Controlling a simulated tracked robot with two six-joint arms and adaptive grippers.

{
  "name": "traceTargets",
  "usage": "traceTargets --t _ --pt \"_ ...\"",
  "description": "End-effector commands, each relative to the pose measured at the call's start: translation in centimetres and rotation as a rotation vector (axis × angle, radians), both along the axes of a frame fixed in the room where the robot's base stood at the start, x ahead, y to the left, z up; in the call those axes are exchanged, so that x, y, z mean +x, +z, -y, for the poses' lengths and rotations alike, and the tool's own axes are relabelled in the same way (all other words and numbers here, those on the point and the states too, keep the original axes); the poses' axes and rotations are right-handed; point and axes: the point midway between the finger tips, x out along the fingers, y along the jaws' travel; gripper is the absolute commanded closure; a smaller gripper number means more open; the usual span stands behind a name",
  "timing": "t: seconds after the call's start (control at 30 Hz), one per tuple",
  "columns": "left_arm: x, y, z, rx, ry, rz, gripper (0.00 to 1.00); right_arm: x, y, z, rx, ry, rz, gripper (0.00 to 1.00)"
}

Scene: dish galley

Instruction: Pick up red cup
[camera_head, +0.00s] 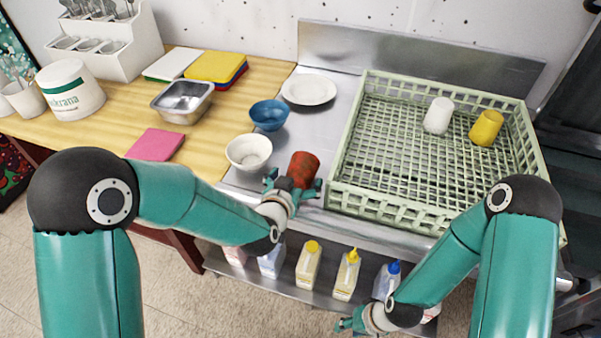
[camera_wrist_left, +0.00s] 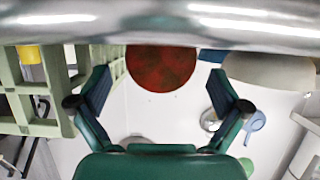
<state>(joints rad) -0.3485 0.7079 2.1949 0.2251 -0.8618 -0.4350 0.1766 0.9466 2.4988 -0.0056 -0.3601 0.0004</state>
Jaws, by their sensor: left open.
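The red cup (camera_head: 303,166), dark red with a mottled surface, stands on the metal counter between the white bowl and the green rack. My left gripper (camera_head: 291,187) is open at the cup's near side, with its fingers spread to either side. In the left wrist view the red cup (camera_wrist_left: 160,66) shows between the two spread fingers of the left gripper (camera_wrist_left: 159,84), with a gap on each side. Its upper part is cut off by the blurred metal band. My right gripper (camera_head: 352,324) is low at the bottom edge, away from the cup, and its fingers are partly hidden.
The green rack (camera_head: 395,208) right of the cup holds a white cup (camera_head: 438,115) and a yellow cup (camera_head: 486,128). A white bowl (camera_head: 248,152) and blue bowl (camera_head: 269,114) stand close on the left. A white plate (camera_head: 309,89) lies behind. Several bottles stand on the lower shelf.

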Motion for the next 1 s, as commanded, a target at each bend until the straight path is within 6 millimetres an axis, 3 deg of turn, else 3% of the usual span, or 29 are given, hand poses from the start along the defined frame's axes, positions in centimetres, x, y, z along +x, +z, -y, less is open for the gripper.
traceTargets --t 0.17,0.5,0.8,1.0 --pt "0.8 -0.2 0.2 0.000 0.001 -0.001 0.00 0.0 0.5 0.0 0.000 0.000 0.000 0.60" --pt "4.5 -1.6 1.4 0.000 0.000 -0.002 0.00 0.0 2.3 0.0 0.000 0.000 0.000 0.60" --pt "5.0 -1.9 1.5 0.000 0.001 -0.001 0.00 0.0 2.3 0.0 0.000 0.000 0.000 0.60" --pt "4.9 -1.9 1.5 -0.001 0.001 0.000 0.32 0.0 2.3 0.0 0.000 0.000 0.000 0.60"
